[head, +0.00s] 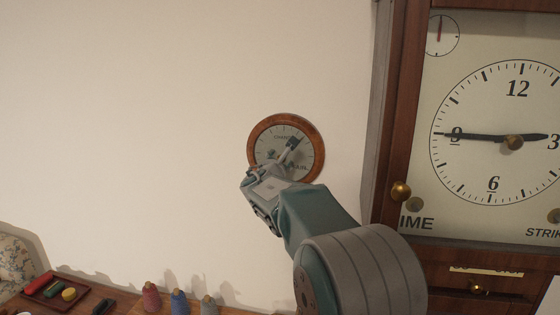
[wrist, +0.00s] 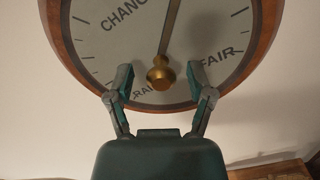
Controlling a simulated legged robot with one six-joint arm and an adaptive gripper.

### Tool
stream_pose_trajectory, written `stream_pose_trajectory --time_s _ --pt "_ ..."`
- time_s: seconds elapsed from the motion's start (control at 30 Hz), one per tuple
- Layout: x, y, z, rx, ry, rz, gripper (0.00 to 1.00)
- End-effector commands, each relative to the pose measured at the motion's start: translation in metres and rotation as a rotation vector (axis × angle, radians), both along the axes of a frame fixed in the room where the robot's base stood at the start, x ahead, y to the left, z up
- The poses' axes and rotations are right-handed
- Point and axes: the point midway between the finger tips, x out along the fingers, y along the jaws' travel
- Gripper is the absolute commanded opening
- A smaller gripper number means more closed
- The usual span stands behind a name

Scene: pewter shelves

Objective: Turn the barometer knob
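The barometer (head: 257,136) hangs on the white wall, a round wooden ring around a pale dial. In the wrist view the barometer's dial (wrist: 105,58) fills the top, with the words CHANGE, RAIN and FAIR partly showing. The brass knob (wrist: 161,74) sits on the dial at the end of a dark pointer. My gripper (wrist: 160,84) is open, one finger on each side of the knob, with visible gaps to both. In the head view my gripper (head: 282,153) is in front of the dial and hides its lower part and the knob.
A tall wooden clock (head: 393,120) stands close on the right, with a brass door knob (head: 400,190). Below, a wooden surface holds several thread spools (head: 180,301) and a red tray (head: 50,287). The wall left of the barometer is bare.

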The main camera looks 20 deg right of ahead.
Motion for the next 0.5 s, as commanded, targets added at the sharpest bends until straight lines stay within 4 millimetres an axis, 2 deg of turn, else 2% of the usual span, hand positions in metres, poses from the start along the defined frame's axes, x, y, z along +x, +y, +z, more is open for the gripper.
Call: stream_pose_trajectory --time_s 0.27,0.5 --pt "-0.008 0.005 0.001 0.000 -0.001 -0.001 0.69" --pt "-0.045 0.031 0.001 -0.001 -0.001 0.002 0.69"
